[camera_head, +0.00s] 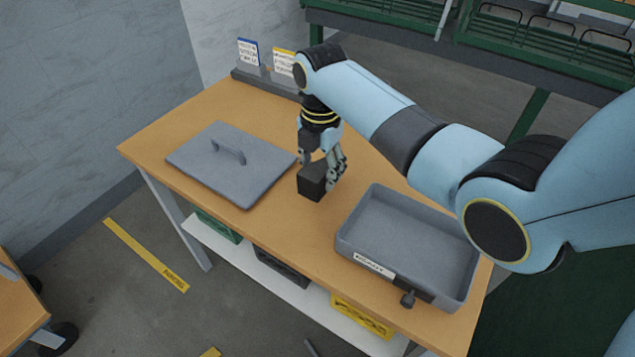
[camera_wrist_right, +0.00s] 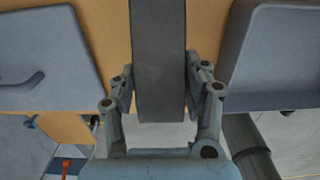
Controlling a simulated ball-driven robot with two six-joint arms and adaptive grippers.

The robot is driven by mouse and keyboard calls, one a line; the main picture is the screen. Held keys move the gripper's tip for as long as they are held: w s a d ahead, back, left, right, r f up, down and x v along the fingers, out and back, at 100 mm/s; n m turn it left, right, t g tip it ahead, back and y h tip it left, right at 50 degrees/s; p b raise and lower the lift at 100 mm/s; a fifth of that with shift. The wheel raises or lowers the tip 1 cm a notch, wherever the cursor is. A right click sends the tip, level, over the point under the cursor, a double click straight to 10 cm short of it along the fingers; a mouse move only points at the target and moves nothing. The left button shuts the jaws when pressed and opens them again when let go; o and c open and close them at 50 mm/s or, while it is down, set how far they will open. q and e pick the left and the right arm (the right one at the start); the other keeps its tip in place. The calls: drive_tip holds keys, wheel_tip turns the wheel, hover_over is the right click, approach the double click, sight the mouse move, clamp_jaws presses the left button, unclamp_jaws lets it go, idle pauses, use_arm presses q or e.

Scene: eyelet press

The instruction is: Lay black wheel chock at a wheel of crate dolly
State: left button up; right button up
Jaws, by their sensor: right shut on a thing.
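The black wheel chock (camera_head: 313,182) is a dark block held in my right gripper (camera_head: 324,165), over the orange-topped table between the grey lid and the grey tray. In the right wrist view the chock (camera_wrist_right: 160,65) sits between the two fingers of the gripper (camera_wrist_right: 161,85), which are shut on its sides. I cannot tell in the head view whether its underside touches the tabletop. The crate dolly cannot be made out for certain; a dark caster (camera_head: 62,338) shows at the lower left under an orange-topped piece. My left gripper is not in view.
The table (camera_head: 285,222) holds a flat grey lid (camera_head: 215,170) with a handle and a grey tray (camera_head: 415,240) with a front knob. Signs (camera_head: 284,66) stand at its back edge. Crates, one yellow (camera_head: 362,318), sit on the shelf below. Floor at the left is open, with yellow tape (camera_head: 145,254).

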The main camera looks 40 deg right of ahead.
drive_tip(key=shift+w+a+f, duration=0.1)
drive_tip(key=shift+w+f, duration=0.05)
drive_tip(key=shift+w, duration=0.1)
drive_tip(key=shift+f+b, duration=0.35)
drive_tip(key=shift+f, duration=1.75)
drive_tip(key=o, duration=1.4)
drive_tip(key=shift+c, duration=0.2)
